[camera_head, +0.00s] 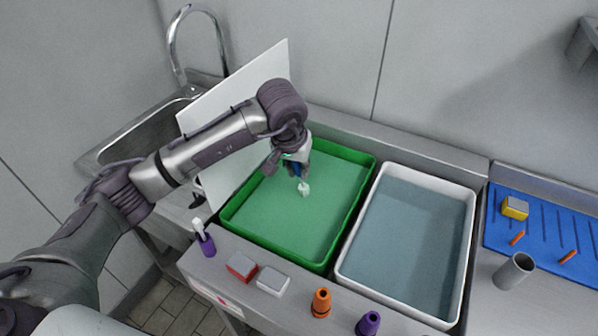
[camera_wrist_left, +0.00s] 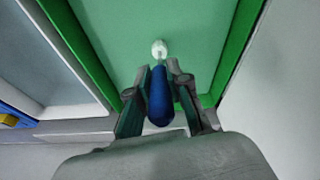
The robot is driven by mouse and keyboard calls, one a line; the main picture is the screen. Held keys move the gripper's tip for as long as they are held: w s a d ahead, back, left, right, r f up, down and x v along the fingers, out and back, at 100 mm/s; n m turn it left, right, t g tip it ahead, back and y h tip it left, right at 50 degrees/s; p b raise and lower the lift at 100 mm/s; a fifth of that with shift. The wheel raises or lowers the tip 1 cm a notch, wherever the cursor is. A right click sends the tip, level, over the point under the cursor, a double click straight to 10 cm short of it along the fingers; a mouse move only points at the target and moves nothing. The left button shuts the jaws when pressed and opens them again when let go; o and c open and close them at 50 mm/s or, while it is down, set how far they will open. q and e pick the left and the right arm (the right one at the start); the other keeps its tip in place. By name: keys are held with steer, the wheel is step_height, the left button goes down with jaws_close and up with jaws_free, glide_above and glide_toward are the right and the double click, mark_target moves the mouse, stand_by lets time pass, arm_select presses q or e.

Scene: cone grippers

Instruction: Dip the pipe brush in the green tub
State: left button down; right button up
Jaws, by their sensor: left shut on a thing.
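The green tub (camera_head: 262,256) stands on the counter and is filled with green liquid. My left gripper (camera_head: 293,163) is over the tub's far half and is shut on the pipe brush (camera_head: 303,188). The brush has a blue handle and a white bristle head, which points down toward the liquid. In the left wrist view the blue handle (camera_wrist_left: 159,97) lies between the two fingers, with the white head beyond it against the green. I cannot tell whether the head touches the liquid. My right gripper is not in view.
A white tub (camera_head: 452,310) with grey-blue liquid stands right of the green one. A white panel (camera_head: 235,95) separates the sink (camera_head: 140,140) on the left. A purple holder with a white-headed brush (camera_head: 204,240), sponges (camera_head: 241,266), and orange (camera_head: 321,303) and purple cones (camera_head: 368,323) line the front.

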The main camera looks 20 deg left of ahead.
arm_select(q)
steer(key=shift+r+p, duration=1.95)
steer(key=shift+r, duration=2.7)
steer(key=shift+r+p, duration=0.75)
steer(key=shift+r, duration=1.25)
